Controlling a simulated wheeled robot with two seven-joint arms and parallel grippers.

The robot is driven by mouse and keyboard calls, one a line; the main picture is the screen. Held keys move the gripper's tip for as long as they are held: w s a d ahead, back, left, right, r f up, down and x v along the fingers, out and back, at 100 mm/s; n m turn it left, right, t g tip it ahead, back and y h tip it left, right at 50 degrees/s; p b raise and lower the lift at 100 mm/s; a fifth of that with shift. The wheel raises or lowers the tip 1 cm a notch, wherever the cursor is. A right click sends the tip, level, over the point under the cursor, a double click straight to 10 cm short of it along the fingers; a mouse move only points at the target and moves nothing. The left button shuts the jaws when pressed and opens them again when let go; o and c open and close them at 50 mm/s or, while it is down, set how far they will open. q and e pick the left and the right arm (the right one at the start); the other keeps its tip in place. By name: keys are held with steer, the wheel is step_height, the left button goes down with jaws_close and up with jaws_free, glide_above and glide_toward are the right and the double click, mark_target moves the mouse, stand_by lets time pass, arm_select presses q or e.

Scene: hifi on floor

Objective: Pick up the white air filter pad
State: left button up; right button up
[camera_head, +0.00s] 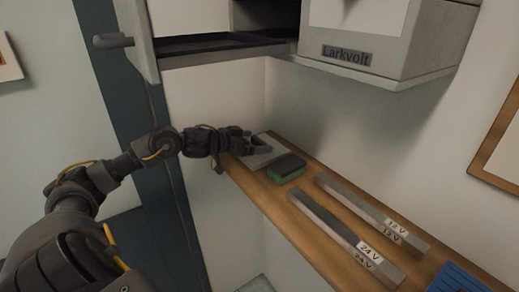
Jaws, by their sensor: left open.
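A pale grey-white pad (266,158), which looks like the air filter pad, lies flat at the far left end of a wooden shelf. My left gripper (262,146) reaches in from the left and is over the pad, with its open fingers covering part of it. I cannot tell whether the fingers touch the pad. My right gripper is not in view.
A green block with a dark top (287,168) lies right beside the pad. Two long grey bars, labelled 24 V (335,232) and 12 V (365,211), lie farther along. A blue item (457,279) is at lower right. A "Larkvolt" cabinet (385,45) hangs above.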

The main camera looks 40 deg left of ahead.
arm_select(q)
steer(key=c, duration=1.1)
steer(key=shift+r, duration=0.45)
step_height(320, 180, up, 2)
steer(key=shift+r+b, duration=0.25)
steer(key=shift+b, duration=0.4)
steer(key=s+d+r+p, duration=0.1)
steer(key=s+d+r, duration=0.7)
steer(key=s, duration=0.3)
steer(key=shift+d+r, duration=0.25)
steer(key=shift+r, duration=0.55)
